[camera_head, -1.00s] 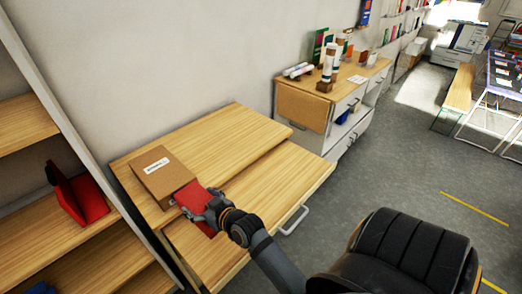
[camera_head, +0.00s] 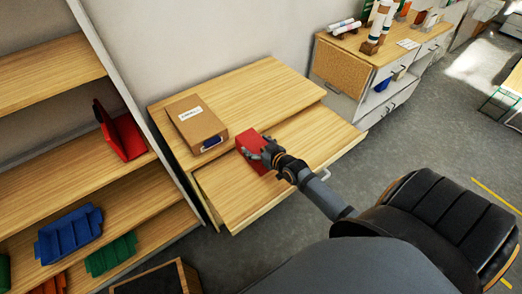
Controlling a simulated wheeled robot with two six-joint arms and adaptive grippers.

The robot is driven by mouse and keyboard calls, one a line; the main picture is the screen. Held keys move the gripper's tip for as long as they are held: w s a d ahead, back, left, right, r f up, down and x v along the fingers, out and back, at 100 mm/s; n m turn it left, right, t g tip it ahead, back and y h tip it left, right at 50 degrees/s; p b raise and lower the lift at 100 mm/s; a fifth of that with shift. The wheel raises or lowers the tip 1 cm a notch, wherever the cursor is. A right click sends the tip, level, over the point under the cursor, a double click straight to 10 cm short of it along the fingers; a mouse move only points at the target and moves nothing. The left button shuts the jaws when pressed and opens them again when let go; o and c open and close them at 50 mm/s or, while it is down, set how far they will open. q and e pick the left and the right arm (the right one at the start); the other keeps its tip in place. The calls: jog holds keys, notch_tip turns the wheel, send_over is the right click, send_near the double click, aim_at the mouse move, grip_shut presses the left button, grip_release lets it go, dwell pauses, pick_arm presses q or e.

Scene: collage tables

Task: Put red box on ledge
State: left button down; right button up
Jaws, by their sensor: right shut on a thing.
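The red box (camera_head: 252,149) is at the left part of the lower wooden surface, which looks like a pulled-out drawer or shelf (camera_head: 310,140). My right gripper (camera_head: 264,153) is shut on the red box from its right side. I cannot tell whether the box rests on the surface or is slightly lifted. The higher wooden ledge (camera_head: 255,90) lies just behind it. A brown cardboard box (camera_head: 197,123) with a white label stands on that ledge, left of the red box. My left gripper is not in view.
A shelf unit (camera_head: 50,75) at the left holds a red bookend-like item (camera_head: 121,131), a blue bin (camera_head: 69,234) and a green bin (camera_head: 111,254). A low cabinet (camera_head: 385,65) stands at the back right. The ledge right of the cardboard box is clear.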

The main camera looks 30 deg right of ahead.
jog(key=shift+w+d+f+b, duration=0.1)
jog(key=shift+d+f+b, duration=0.15)
jog(key=shift+d+f, duration=0.25)
jog(key=shift+w+d+f+b, duration=0.1)
jog(key=shift+d+f+b, duration=0.15)
jog(key=shift+f, duration=0.35)
jog(key=shift+d+f+b, duration=0.15)
jog(key=shift+f+b, duration=0.4)
jog(key=shift+f, duration=0.3)
jog(key=shift+d+f+b, duration=0.1)
jog(key=shift+f+b, duration=0.45)
jog(key=shift+f, duration=0.3)
jog(key=shift+f, duration=0.15)
jog(key=o, duration=1.5)
